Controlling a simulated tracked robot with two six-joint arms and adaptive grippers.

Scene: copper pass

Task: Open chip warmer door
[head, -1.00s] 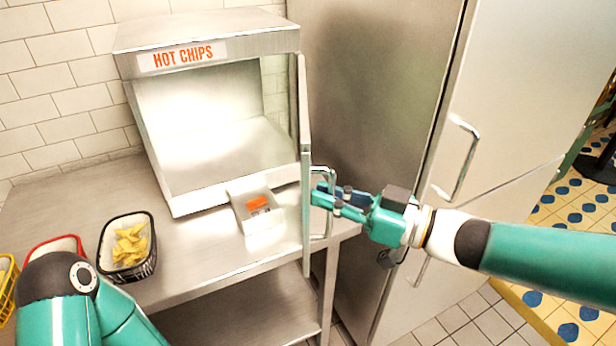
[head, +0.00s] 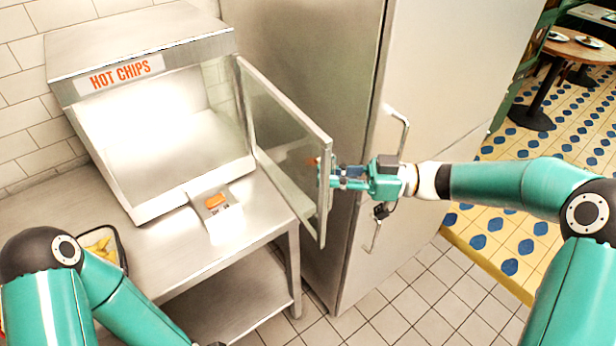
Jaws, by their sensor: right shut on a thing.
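The chip warmer (head: 105,65) is a steel cabinet with a "HOT CHIPS" sign, standing on a steel table. Its glass door (head: 285,135) is hinged on the right side and stands open, swung out to the right over the table edge. The lit inside shows empty. My right gripper (head: 338,177) is shut at the door's free edge, on the door handle, which its fingers mostly hide. My left arm shows at the lower left, but its gripper is out of view.
A black basket of chips (head: 119,243) is partly behind my left arm. A tall steel fridge (head: 440,80) with handles stands right of the door. Tiled floor lies clear in front.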

